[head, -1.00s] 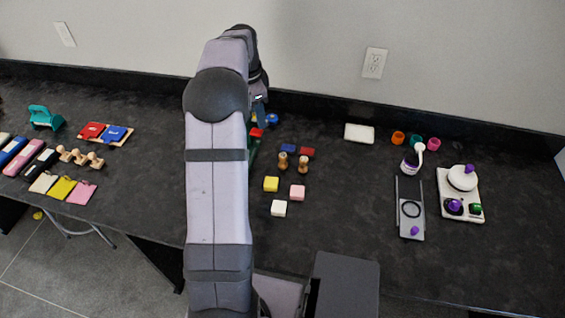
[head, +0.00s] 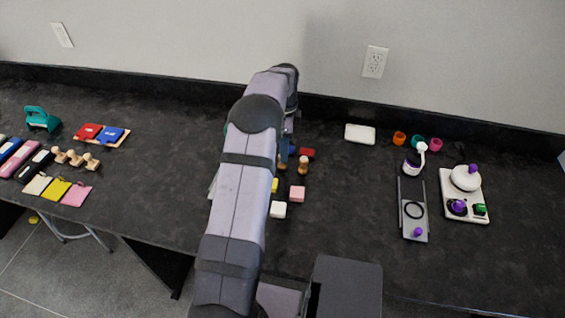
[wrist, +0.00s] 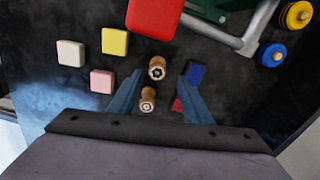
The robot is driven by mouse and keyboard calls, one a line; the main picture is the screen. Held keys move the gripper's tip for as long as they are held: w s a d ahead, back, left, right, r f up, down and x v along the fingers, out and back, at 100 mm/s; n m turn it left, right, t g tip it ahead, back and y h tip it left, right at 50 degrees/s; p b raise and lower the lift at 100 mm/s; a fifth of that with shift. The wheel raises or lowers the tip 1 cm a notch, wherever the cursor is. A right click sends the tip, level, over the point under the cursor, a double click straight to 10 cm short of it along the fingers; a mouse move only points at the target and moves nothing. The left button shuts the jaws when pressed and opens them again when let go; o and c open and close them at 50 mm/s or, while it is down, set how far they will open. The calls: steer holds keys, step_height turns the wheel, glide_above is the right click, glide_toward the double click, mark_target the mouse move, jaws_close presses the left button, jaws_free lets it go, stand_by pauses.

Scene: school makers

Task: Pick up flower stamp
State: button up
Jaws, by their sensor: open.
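Two small wooden stamps stand upright among coloured blocks. In the wrist view one stamp (wrist: 157,68) shows between the tips of my open, empty gripper (wrist: 163,70). The other stamp (wrist: 147,100) is nearer the gripper base in the picture, also between the fingers. Each shows a dark mark on its top, too small for me to tell which is the flower. In the head view the right-hand stamp (head: 303,165) is clear, and the left-hand stamp (head: 282,161) is partly hidden by my arm. Contact with the fingers cannot be seen.
White (wrist: 71,53), yellow (wrist: 114,41) and pink (wrist: 102,81) blocks lie left of the stamps in the wrist view. A blue block (wrist: 196,75) is by the right finger. A red object (wrist: 153,17) is above.

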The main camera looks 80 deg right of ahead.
steer(key=shift+w+a+f+p, duration=0.15)
steer(key=shift+f+p, duration=0.4)
steer(key=shift+f, duration=0.75)
steer(key=shift+w+a+f+p, duration=0.15)
steer(key=shift+f+p, duration=0.35)
steer(key=shift+f, duration=0.8)
steer(key=shift+s, duration=0.1)
jaws_close()
